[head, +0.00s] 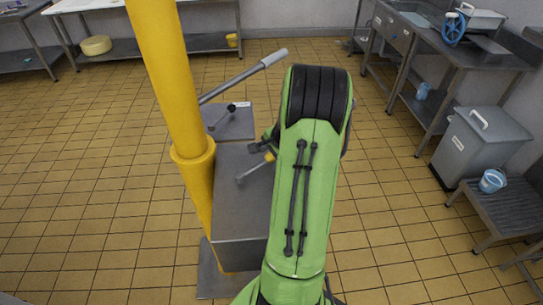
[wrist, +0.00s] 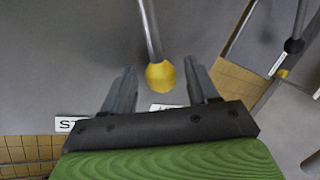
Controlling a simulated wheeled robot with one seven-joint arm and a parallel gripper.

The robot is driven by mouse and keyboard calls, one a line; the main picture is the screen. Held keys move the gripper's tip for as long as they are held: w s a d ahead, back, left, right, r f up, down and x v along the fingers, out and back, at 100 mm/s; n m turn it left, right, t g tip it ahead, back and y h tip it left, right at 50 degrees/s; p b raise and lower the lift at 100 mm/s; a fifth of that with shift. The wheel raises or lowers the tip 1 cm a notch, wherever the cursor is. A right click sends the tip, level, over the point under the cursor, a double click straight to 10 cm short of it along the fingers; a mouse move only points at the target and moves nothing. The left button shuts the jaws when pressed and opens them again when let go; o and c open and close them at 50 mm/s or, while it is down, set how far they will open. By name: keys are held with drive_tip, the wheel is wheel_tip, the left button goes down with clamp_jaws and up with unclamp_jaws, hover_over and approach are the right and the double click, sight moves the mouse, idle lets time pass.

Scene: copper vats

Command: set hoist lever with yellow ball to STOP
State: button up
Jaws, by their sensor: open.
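The hoist lever (wrist: 149,30) is a grey rod ending in a yellow ball (wrist: 160,75). In the wrist view the ball lies between the two fingers of my open gripper (wrist: 160,68), with a visible gap on each side. A white label (wrist: 70,124) reading "ST", the rest hidden by my gripper, is at the left. Another label (wrist: 165,107), mostly hidden, is just below the ball, and the lever points towards it. In the head view the yellow ball (head: 269,157) shows beside my green arm, above the grey box (head: 240,225); my gripper is partly hidden there.
A second lever with a black ball (head: 231,107) stands on the box behind; it also shows at the wrist view's right (wrist: 294,45). A long grey handle (head: 273,57) slants above. A thick yellow post (head: 170,80) rises left of the box.

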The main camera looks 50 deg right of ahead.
clamp_jaws()
idle(0.4)
drive_tip(key=shift+s+a+m+h+b, duration=0.3)
drive_tip(key=shift+s+m+b, duration=0.1)
drive_tip(key=shift+s+m, duration=0.25)
drive_tip(key=shift+s+a+m+h+b, duration=0.2)
drive_tip(key=shift+s+a+m+b, duration=0.15)
drive_tip(key=shift+s+m, duration=0.3)
drive_tip(key=shift+s+a+m+g+h+b, duration=0.2)
drive_tip(key=shift+s+a+m+b, duration=0.15)
drive_tip(key=shift+m, duration=0.2)
drive_tip(key=shift+s+a+m+g+h+b, duration=0.25)
drive_tip(key=shift+s+m, duration=0.15)
drive_tip(key=shift+m, duration=0.15)
drive_tip(key=shift+s+a+m+g+h+b, duration=0.25)
drive_tip(key=shift+s+a+m+b, duration=0.2)
drive_tip(key=shift+s+a+m, duration=0.45)
drive_tip(key=shift+w+d, duration=0.15)
unclamp_jaws()
drive_tip(key=shift+r, duration=0.1)
